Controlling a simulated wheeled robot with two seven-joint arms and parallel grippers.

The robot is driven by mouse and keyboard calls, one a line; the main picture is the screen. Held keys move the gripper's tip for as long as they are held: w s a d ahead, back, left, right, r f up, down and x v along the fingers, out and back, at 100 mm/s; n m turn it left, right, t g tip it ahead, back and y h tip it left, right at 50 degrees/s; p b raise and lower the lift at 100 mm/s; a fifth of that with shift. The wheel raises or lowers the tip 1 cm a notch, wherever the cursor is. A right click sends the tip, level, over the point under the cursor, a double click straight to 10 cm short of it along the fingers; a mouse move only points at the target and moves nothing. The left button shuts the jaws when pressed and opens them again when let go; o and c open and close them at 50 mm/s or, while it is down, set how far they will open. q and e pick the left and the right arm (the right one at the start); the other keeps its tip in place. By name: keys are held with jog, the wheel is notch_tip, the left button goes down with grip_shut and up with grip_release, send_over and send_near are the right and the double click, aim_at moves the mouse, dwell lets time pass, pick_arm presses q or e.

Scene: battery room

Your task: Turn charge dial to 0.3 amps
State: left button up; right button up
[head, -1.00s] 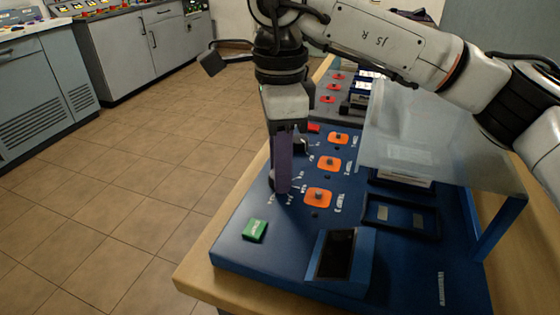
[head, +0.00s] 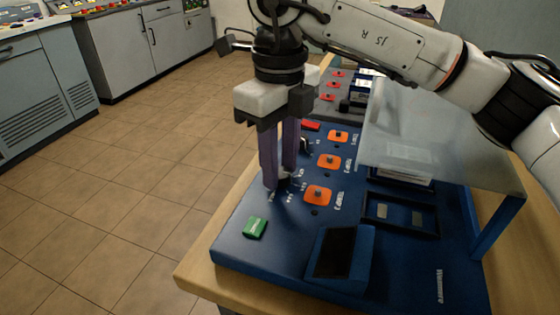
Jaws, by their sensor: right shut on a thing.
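The blue charger panel (head: 232,243) lies on a wooden bench. My right gripper (head: 279,182) points down over the panel's left part, its two purple fingers on either side of a small dial (head: 284,173). The fingers are shut on the dial, which is mostly hidden between them. White scale marks show around the fingertips, but they are too small to read, so the dial's setting cannot be told. My left gripper is not in view.
Orange squares with dark knobs (head: 318,196) run along the panel right of the fingers. A green button (head: 255,227) and a dark-screened display (head: 335,253) sit in front. A clear cover (head: 440,135) stands at right.

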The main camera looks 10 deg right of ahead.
aim_at(280, 172)
jog(key=shift+r+m, duration=0.1)
jog(key=shift+m, duration=0.4)
jog(key=o, duration=1)
jog(key=shift+o, duration=0.2)
notch_tip(280, 172, up, 10)
jog(key=p, duration=0.1)
jog(key=shift+r, duration=0.15)
